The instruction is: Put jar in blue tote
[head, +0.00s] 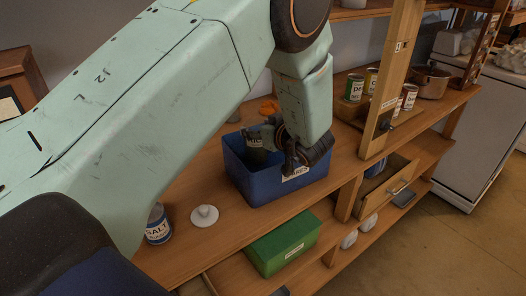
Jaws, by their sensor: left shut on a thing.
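The blue tote (262,188) stands on the wooden counter, open at the top, with a white label on its front. My left gripper (272,145) reaches down over the tote from above, with its fingers at the rim level. It is shut on a dark jar (256,156), which shows on the left side of the fingers, inside the tote's opening. The jar's lower part is hidden by the tote wall, so I cannot tell whether it touches the bottom. My right gripper is not in view.
A salt container (158,226) and a white lid-like piece (204,215) stand left of the tote. A green bin (283,246) sits on the shelf below. Several cans and a copper pot (431,81) stand beyond a wooden post (388,85) at right.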

